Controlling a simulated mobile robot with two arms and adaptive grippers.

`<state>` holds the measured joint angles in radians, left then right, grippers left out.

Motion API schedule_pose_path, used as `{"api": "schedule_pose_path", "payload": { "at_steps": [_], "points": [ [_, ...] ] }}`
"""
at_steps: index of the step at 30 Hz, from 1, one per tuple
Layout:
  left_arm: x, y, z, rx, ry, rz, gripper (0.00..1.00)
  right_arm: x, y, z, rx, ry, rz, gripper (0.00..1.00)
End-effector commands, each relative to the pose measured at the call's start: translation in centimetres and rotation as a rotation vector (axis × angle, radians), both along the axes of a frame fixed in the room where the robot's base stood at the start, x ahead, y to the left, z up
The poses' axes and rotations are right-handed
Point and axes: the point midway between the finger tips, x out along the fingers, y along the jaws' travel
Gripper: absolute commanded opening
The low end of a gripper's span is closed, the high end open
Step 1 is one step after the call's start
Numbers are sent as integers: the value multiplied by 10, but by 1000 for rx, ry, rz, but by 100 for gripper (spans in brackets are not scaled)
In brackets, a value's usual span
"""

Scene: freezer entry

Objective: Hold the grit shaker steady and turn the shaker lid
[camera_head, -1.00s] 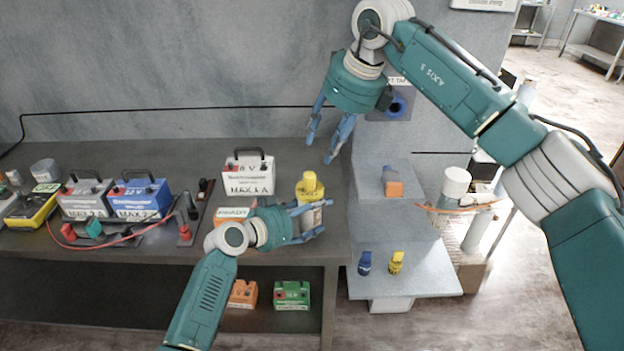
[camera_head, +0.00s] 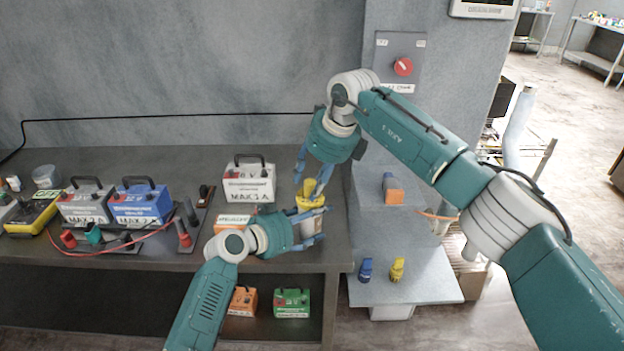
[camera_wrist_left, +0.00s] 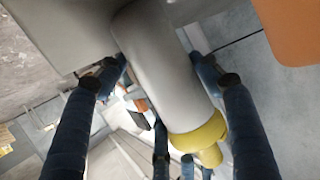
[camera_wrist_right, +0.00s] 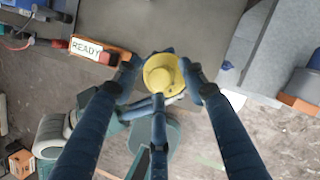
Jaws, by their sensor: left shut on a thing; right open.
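The grit shaker (camera_wrist_left: 160,60) is a pale grey cylinder with a yellow shaker lid (camera_head: 308,196). It stands at the right end of the dark bench. My left gripper (camera_head: 318,228) is shut on the shaker's body below the lid; in the left wrist view its fingers lie on both sides of the cylinder. My right gripper (camera_head: 309,178) is above, pointing down at the lid. In the right wrist view its open fingers (camera_wrist_right: 160,72) stand on either side of the round lid (camera_wrist_right: 158,82). Whether they touch it cannot be told.
A white battery box (camera_head: 248,186) and an orange box with a label (camera_head: 234,221) stand left of the shaker. A stepped grey stand (camera_head: 375,225) with an orange-and-blue item (camera_head: 393,190) is close on the right. A red knob (camera_head: 403,67) is on the wall behind.

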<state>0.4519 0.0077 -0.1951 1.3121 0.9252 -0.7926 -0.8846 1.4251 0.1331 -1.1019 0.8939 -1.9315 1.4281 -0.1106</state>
Motion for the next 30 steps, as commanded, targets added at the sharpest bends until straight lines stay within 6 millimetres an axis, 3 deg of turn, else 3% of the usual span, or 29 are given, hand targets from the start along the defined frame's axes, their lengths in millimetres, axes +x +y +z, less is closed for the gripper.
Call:
{"api": "schedule_pose_path", "payload": {
  "at_steps": [2, 8, 9, 20, 30],
  "points": [
    [0, 0, -1, 2, 1, 0, 18, 0, 0, 0, 0, 0, 0, 42],
    [0, 0, -1, 2, 1, 0, 18, 1, 0, 1, 1, -2, 0, 2],
    [0, 0, -1, 2, 1, -1, 18, 1, 0, 1, 0, -3, -1, 0],
    [-2, -2, -1, 3, 1, -6, 18, 2, -1, 2, -2, -9, -53, 0],
    [-3, -3, -2, 4, 2, -9, 18, 2, 0, 4, 0, -11, -291, 0]
  ]
}}
